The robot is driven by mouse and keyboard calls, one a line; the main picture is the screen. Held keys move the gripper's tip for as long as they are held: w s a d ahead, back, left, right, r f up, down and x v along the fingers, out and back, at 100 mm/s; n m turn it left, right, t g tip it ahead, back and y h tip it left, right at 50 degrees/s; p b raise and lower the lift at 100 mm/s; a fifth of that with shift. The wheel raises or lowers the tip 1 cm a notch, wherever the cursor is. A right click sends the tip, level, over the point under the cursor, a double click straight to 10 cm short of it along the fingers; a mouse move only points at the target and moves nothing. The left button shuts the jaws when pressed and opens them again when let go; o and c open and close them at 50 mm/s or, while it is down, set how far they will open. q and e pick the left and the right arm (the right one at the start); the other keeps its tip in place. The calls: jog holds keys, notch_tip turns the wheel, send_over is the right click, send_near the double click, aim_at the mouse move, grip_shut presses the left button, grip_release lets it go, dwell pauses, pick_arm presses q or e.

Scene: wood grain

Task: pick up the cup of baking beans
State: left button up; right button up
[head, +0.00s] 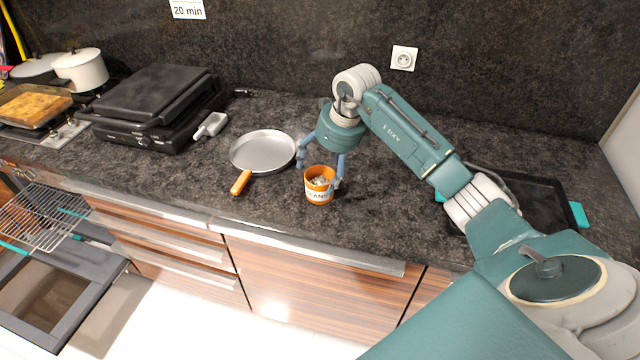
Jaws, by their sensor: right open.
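The cup of baking beans (319,194) is a small orange cup with a white label, standing upright on the dark countertop. Pale beans show inside its open top. My right gripper (320,172) is open and comes down from above at the cup. One finger is to the upper left of the cup, apart from it in the picture. The other finger is at the cup's right side; I cannot tell whether it touches. My left gripper is not in view.
A frying pan (262,150) with an orange handle lies just left of the cup. A black grill (155,105) and a white scoop (211,126) are farther left. A dark tray (532,200) lies to the right, partly behind my arm. The counter's front edge is close below the cup.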

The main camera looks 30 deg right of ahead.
jog(key=shift+a+p+x, duration=0.2)
jog(key=shift+p+x, duration=0.2)
jog(key=shift+x, duration=0.75)
jog(key=shift+w+f, duration=0.15)
jog(key=shift+f, duration=0.35)
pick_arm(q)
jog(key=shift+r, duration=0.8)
pick_arm(e)
jog(key=shift+r, duration=0.1)
jog(key=c, duration=1.4)
jog(key=shift+r, duration=0.1)
jog(key=shift+w+r, duration=0.1)
jog(key=shift+r, duration=0.15)
pick_arm(q)
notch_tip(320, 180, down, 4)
jog(key=b, duration=0.4)
pick_arm(e)
notch_tip(320, 180, up, 18)
notch_tip(320, 180, up, 5)
jog(key=p, duration=0.4)
send_over(320, 175)
jog(key=s+a, duration=0.2)
jog(key=s, duration=0.1)
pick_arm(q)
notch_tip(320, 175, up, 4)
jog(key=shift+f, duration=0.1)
pick_arm(e)
jog(key=shift+w+r, duration=0.1)
jog(key=shift+r, duration=0.05)
